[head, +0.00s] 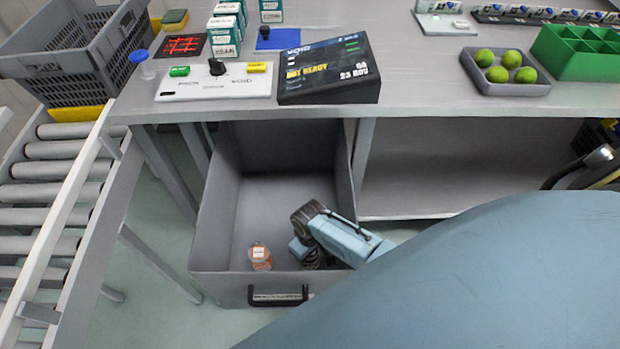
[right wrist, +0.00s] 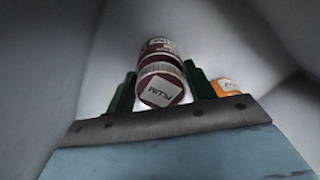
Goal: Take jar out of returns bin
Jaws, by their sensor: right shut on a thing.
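The returns bin (head: 217,215) is a deep grey open drawer with a black front handle, pulled out below the worktable. My right gripper (head: 311,256) reaches down inside it, near the front right. In the head view the held jar is mostly hidden by my gripper. An orange jar (head: 260,257) with a pale lid stands left of my gripper; it also shows in the right wrist view (right wrist: 227,88). My left gripper is not in view.
On the worktable (head: 430,105) are a white button panel (head: 215,88), a black display box (head: 327,75), a grey tray (head: 507,86) of green fruit and a green divided box (head: 580,55). A roller conveyor (head: 50,192) and grey crate (head: 75,60) are at left.

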